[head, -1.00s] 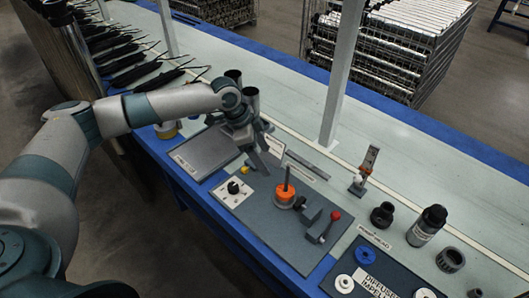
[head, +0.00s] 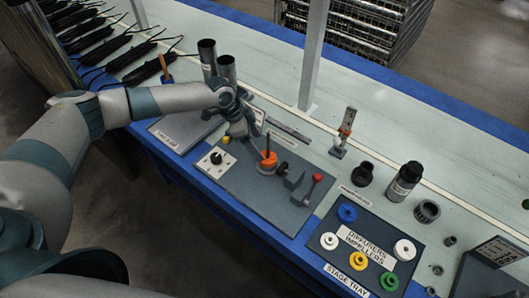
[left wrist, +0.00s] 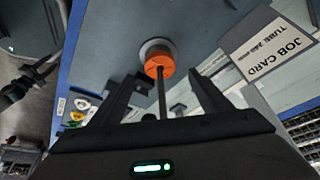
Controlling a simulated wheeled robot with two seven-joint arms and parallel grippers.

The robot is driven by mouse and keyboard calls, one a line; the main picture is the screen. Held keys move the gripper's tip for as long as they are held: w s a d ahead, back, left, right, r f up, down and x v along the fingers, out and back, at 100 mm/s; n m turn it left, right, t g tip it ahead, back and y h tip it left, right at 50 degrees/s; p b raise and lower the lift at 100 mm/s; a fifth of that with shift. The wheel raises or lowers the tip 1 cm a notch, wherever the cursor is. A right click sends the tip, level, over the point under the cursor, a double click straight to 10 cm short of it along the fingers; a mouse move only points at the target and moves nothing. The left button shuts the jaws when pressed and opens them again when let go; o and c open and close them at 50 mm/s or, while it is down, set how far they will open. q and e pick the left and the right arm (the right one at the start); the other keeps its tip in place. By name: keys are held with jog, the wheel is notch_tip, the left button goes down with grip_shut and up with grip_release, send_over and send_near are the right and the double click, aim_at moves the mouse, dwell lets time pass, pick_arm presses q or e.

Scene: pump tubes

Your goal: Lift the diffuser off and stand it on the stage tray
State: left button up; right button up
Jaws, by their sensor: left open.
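An orange round piece (head: 268,160), apparently the diffuser, sits on a grey round base around an upright dark shaft (head: 268,142) on the grey work board. The orange piece also shows in the left wrist view (left wrist: 159,66). My left gripper (head: 256,146) is open beside and above it. In the left wrist view its two fingers (left wrist: 162,84) stand on either side of the shaft and do not grip the orange piece. The dark stage tray (head: 383,221) lies to the right, holding blue, white, yellow and green round pieces.
A red-knobbed lever (head: 317,178) and clamp stand right of the shaft. A black dial (head: 216,158) on a white plate is to its left. Black cylinders (head: 404,182) stand behind the tray. A white post (head: 311,60) rises behind the board.

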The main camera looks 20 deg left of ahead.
aim_at(265, 156)
pick_arm(q)
jog(key=x, duration=0.6)
jog(key=shift+d+f+p, duration=0.1)
jog(key=shift+p, duration=0.3)
jog(key=shift+d+f, duration=0.15)
jog(key=shift+f, duration=0.15)
jog(key=shift+w+f, duration=0.1)
jog(key=shift+f, duration=0.25)
pick_arm(e)
jog(key=shift+g, duration=0.6)
jog(key=s, duration=0.1)
jog(key=s+d, duration=0.2)
jog(key=s, duration=0.1)
jog(key=shift+f, duration=0.1)
pick_arm(q)
jog(key=c, duration=1.4)
pick_arm(e)
jog(key=shift+s+a, duration=0.1)
jog(key=shift+s, duration=0.05)
pick_arm(q)
jog(key=shift+r+p, duration=0.5)
jog(key=shift+r, duration=0.15)
pick_arm(e)
jog(key=shift+r, duration=0.45)
jog(key=shift+s, duration=0.15)
